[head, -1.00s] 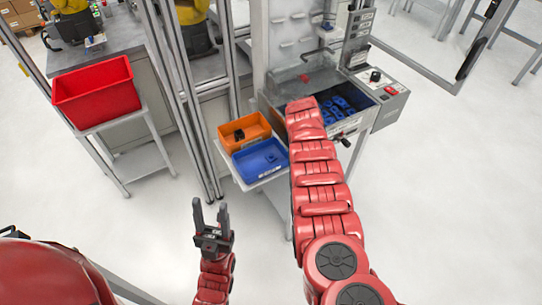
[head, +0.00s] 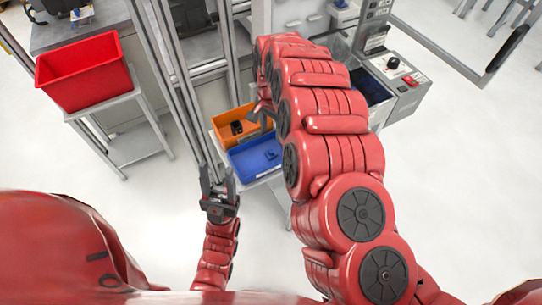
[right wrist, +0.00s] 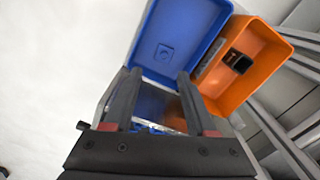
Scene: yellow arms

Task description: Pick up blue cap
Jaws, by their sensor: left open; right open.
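A small blue piece (head: 270,155), which looks like the blue cap, lies in the blue bin (head: 240,170). In the right wrist view the piece (right wrist: 164,53) shows as a small square shape on the bin floor (right wrist: 190,25). My right gripper (head: 262,112) is over the bins, partly hidden by its own arm. In the right wrist view its two fingers (right wrist: 157,85) are apart with nothing gripped, pointing toward the blue bin. My left gripper (head: 217,172) is open and empty, left of and nearer than the blue bin.
An orange bin (head: 222,122) with a dark part (head: 237,128) adjoins the blue bin. A red bin (head: 85,72) stands on a stand at left. Metal posts rise beside the bins. A workstation with a control box (head: 400,72) is behind my right arm.

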